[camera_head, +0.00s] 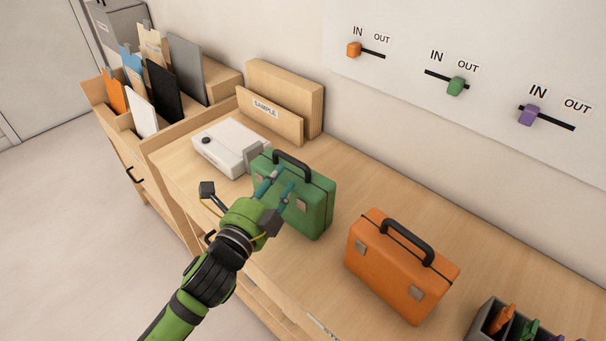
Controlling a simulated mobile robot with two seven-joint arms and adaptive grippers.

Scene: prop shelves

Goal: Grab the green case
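The green case (318,205) stands upright on the wooden cabinet top, with a black handle (292,162) on top and light latches on its front. My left gripper (281,180) reaches in from the lower left, and its two teal fingers lie in front of the case's front face, below the handle. The fingers are spread apart with nothing visible between them. I cannot tell whether the fingertips touch the case. The gripper covers the lower left part of the case's front. My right gripper is not in view.
An orange case (395,275) stands right of the green one. A white box device (226,147) with a grey end sits close behind left. A wooden SAMPLE file holder (270,117) stands at the wall. A dark compartment tray (490,318) is at lower right. Sliders (455,86) are on the wall.

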